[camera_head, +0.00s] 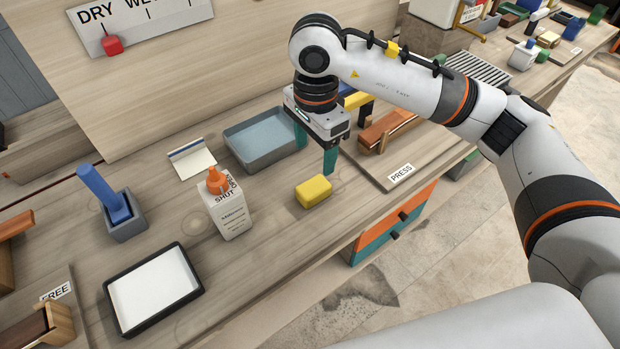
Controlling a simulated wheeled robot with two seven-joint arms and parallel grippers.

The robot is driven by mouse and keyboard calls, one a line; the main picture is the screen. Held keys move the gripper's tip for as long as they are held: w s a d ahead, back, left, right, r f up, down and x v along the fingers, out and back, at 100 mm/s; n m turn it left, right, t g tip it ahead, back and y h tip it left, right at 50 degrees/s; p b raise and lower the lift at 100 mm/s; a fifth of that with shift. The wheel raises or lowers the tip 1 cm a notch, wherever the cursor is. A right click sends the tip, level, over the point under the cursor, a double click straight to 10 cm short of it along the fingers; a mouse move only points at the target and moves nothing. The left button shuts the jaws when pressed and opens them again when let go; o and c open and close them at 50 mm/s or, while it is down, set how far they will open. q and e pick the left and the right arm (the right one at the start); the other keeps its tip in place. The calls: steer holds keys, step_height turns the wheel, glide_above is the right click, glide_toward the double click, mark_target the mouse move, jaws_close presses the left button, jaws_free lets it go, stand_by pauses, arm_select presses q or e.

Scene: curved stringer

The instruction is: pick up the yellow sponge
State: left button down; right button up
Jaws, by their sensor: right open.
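The yellow sponge (314,191) lies flat on the wooden bench (290,250), near its front edge and in front of the grey tray. My right gripper (315,158) points down just behind and above the sponge. Its two green fingers are apart, with nothing between them. The right finger's tip is close to the sponge's back edge; I cannot tell whether it touches. My left gripper is not in view.
A grey tray (243,153) of bluish liquid stands behind the sponge. A white bottle with an orange cap (230,213) stands to its left. A black-rimmed white tray (117,280) is at front left. The PRESS board (428,162) is at right. Bare wood lies left of the sponge.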

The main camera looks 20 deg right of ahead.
mark_target(313, 186)
steer(key=w+f, duration=0.2)
steer(key=shift+f, duration=0.4)
steer(key=f, duration=0.1)
steer(key=s+f+p, duration=0.1)
steer(key=f, duration=0.1)
steer(key=shift+s+f, duration=0.15)
steer(key=shift+s, duration=0.05)
steer(key=shift+f, duration=0.35)
steer(key=shift+w+f, duration=0.15)
steer(key=shift+f, duration=0.2)
step_height(313, 186, down, 4)
steer(key=shift+r+p, duration=0.25)
steer(key=shift+p, duration=0.55)
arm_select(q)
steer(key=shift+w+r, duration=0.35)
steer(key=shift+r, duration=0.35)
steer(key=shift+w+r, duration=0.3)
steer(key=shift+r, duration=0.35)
arm_select(e)
steer(key=shift+f, duration=0.7)
steer(key=c, duration=1)
